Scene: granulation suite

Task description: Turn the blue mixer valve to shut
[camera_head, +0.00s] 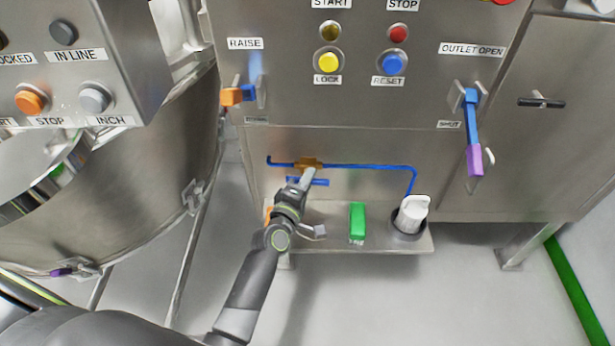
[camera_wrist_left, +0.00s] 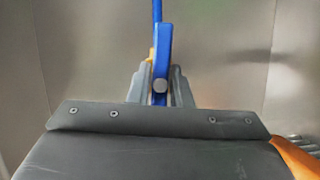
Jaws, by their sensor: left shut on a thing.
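A blue pipe (camera_head: 365,166) runs across the lower machine panel with a brass valve body (camera_head: 309,163) on it. A blue handle (camera_head: 320,182) lies just below the brass body, roughly parallel to the pipe. My left gripper (camera_head: 304,182) is at this handle. In the left wrist view the blue handle (camera_wrist_left: 164,50) stands between the two grey fingers of my left gripper (camera_wrist_left: 160,85), which are shut on it. The fingers and wrist hide part of the handle. My right gripper is not in view.
A blue lever with a purple end (camera_head: 474,130) hangs at the right by the outlet labels. An orange-and-blue lever (camera_head: 238,95) is upper left. A large steel vessel (camera_head: 130,190) stands left.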

